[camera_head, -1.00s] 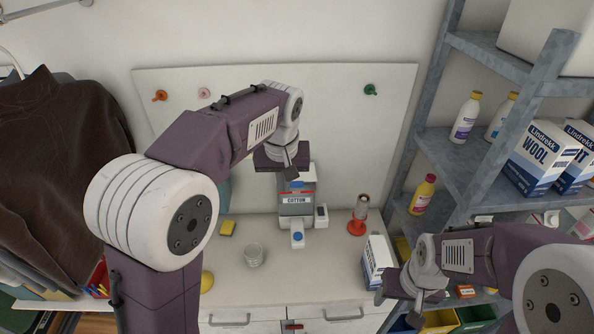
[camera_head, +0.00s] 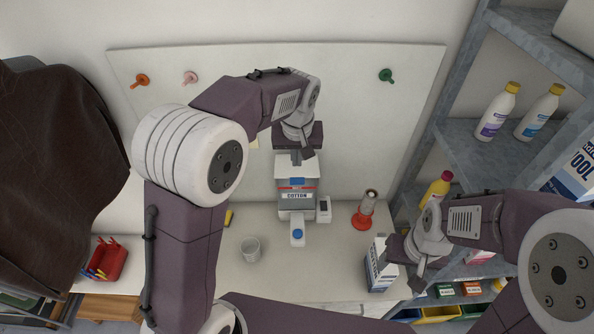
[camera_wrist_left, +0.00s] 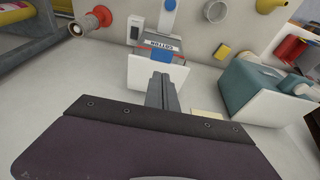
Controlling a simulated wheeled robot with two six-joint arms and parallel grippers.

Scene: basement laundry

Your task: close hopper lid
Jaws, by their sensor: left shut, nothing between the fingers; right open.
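The hopper (camera_head: 297,202) is a small grey and white unit labelled COTTON, standing on the counter against the back board. My left gripper (camera_head: 307,153) is shut and empty, just above the rear of the panel. In the left wrist view the shut fingers (camera_wrist_left: 162,92) overlap the white panel (camera_wrist_left: 143,78); contact is unclear. My right gripper (camera_head: 405,274) is open at the right, in front of a white-and-blue carton.
A clear cup (camera_head: 250,250) stands left of the hopper and a red-based funnel-like item (camera_head: 365,210) stands right. The carton (camera_head: 378,268) is by the counter's right end. Grey shelves (camera_head: 480,160) with bottles rise at the right. The counter before the hopper is mostly clear.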

